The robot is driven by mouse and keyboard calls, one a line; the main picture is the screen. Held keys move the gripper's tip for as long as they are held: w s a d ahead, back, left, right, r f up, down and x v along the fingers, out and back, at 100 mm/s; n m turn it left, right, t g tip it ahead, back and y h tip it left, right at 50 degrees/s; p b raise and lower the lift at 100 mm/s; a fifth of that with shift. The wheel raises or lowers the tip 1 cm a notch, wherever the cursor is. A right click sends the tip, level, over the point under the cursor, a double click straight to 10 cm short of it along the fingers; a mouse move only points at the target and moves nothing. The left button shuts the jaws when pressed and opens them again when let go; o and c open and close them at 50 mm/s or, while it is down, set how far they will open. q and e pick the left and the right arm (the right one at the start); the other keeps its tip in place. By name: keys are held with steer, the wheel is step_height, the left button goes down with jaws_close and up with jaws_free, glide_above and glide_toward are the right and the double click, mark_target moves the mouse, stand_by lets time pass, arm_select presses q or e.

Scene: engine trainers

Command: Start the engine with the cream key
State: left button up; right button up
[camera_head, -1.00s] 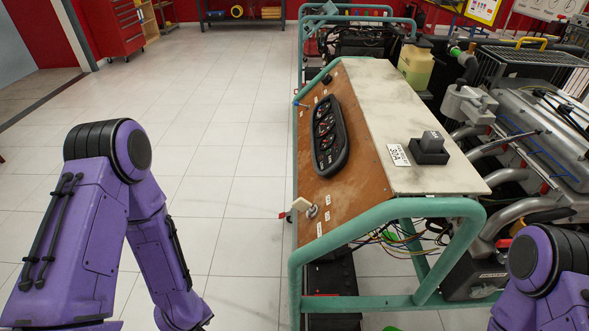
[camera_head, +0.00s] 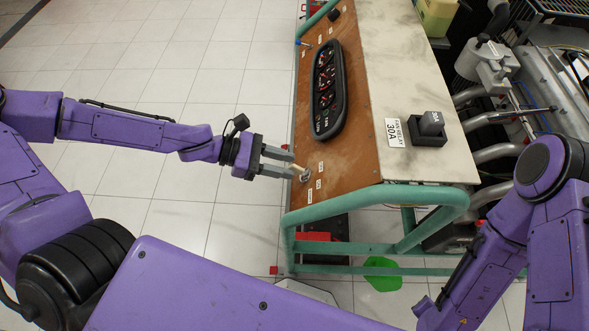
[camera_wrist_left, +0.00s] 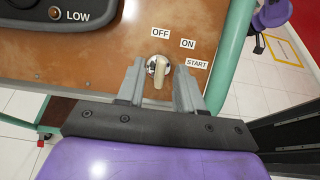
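The cream key (camera_head: 298,170) stands in the ignition switch (camera_head: 306,176) at the lower end of the brown panel (camera_head: 340,155). In the left wrist view the cream key (camera_wrist_left: 160,76) points toward my gripper, with OFF, ON and START labels around the switch. My left gripper (camera_head: 287,162) is at the key with its fingers apart. In the left wrist view the fingers (camera_wrist_left: 160,84) stand on either side of the key, with gaps visible. My right gripper is not in view; only my right arm shows at the right.
A black gauge cluster (camera_head: 329,90) sits higher on the panel. A black 30A block (camera_head: 428,128) stands on the cream top. The green tube frame (camera_head: 375,197) borders the panel's lower end. Open tiled floor lies left of the trainer.

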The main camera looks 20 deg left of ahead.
mark_target(290, 167)
arm_select(q)
steer(key=shift+b+x, duration=0.4)
steer(key=shift+x, duration=0.8)
steer(key=shift+d+f, duration=0.1)
steer(key=shift+d, duration=0.25)
jaws_close()
